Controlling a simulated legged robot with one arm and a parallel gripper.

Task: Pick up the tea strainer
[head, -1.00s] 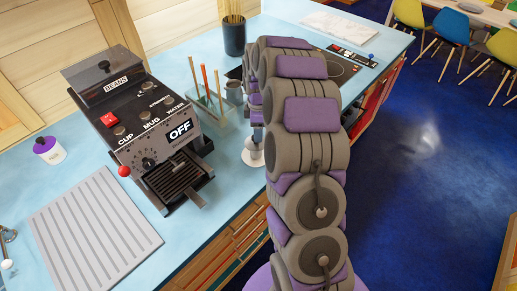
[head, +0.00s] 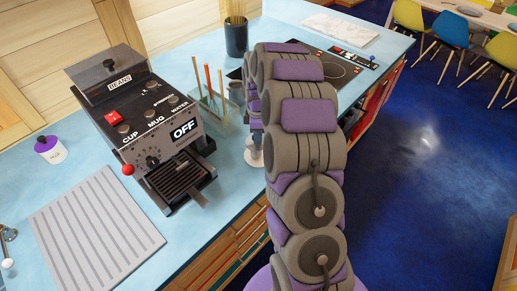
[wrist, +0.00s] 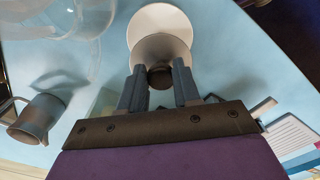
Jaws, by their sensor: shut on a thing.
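My gripper (wrist: 159,82) has its two dark fingers closed on a small dark round piece, which I take to be the tea strainer (wrist: 160,76). A white round, flared piece (wrist: 160,20) shows just beyond the fingertips; I cannot tell whether it is part of the strainer or its stand. In the head view a white round base (head: 252,157) shows on the counter beside my arm. My arm hides the gripper and most of the strainer there.
The coffee machine (head: 140,120) stands to the left on the blue counter (head: 220,210). A dark utensil holder (head: 236,38) is behind. A striped mat (head: 95,230) lies front left.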

